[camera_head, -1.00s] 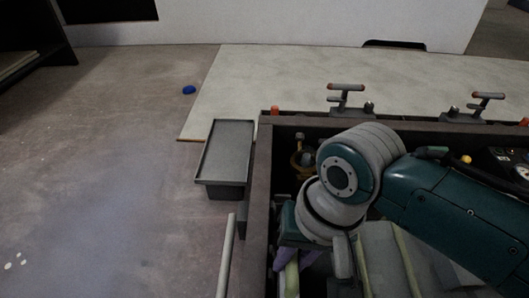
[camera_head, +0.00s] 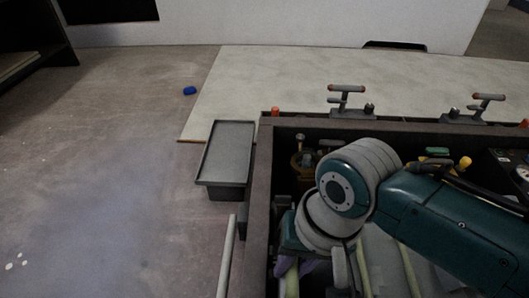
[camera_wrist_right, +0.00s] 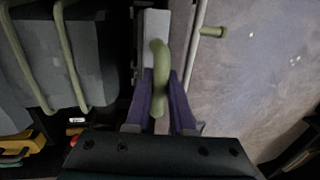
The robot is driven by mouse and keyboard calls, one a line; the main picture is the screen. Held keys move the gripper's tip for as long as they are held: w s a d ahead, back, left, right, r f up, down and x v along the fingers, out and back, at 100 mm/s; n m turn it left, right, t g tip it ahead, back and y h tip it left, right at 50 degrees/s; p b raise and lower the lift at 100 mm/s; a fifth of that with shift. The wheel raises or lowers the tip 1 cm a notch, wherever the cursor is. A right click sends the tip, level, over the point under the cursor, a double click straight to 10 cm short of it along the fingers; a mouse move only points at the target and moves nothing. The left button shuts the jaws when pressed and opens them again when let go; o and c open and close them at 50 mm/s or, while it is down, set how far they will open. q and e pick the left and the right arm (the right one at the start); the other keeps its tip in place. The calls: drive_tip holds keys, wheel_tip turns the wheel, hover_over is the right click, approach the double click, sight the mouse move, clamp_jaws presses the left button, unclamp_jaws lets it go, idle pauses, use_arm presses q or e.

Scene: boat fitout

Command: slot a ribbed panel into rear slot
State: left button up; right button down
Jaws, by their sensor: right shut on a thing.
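My right gripper (camera_wrist_right: 160,110) has purple fingers and is shut on a pale green rounded bar (camera_wrist_right: 158,60) in the right wrist view. I cannot tell whether this bar is part of a ribbed panel. In the head view my right gripper (camera_head: 284,268) is low inside the dark-walled frame, close to its left wall, and mostly hidden by my arm. Grey surfaces with pale green ribs (camera_head: 385,265) lie below and right of my wrist; they also show at left in the right wrist view (camera_wrist_right: 45,60). The rear slot cannot be made out. My left gripper is not in view.
The frame's dark left wall (camera_head: 258,200) stands close beside my gripper. A grey tray (camera_head: 228,152) is outside it. Clamps with orange tips (camera_head: 346,98) line the far edge. A blue object (camera_head: 189,91) lies on the floor, which is otherwise mostly clear at left.

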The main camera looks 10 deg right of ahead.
drive_tip(key=shift+f, duration=0.15)
drive_tip(key=shift+f+b, duration=0.45)
drive_tip(key=shift+b, duration=0.05)
drive_tip(key=shift+f+b, duration=1.2)
drive_tip(key=shift+f, duration=0.4)
drive_tip(key=shift+f+b, duration=4.2)
drive_tip(key=shift+f, duration=0.9)
drive_tip(key=shift+f+b, duration=0.65)
drive_tip(key=shift+f, duration=0.2)
drive_tip(key=c, duration=0.7)
unclamp_jaws()
drive_tip(key=shift+r, duration=0.1)
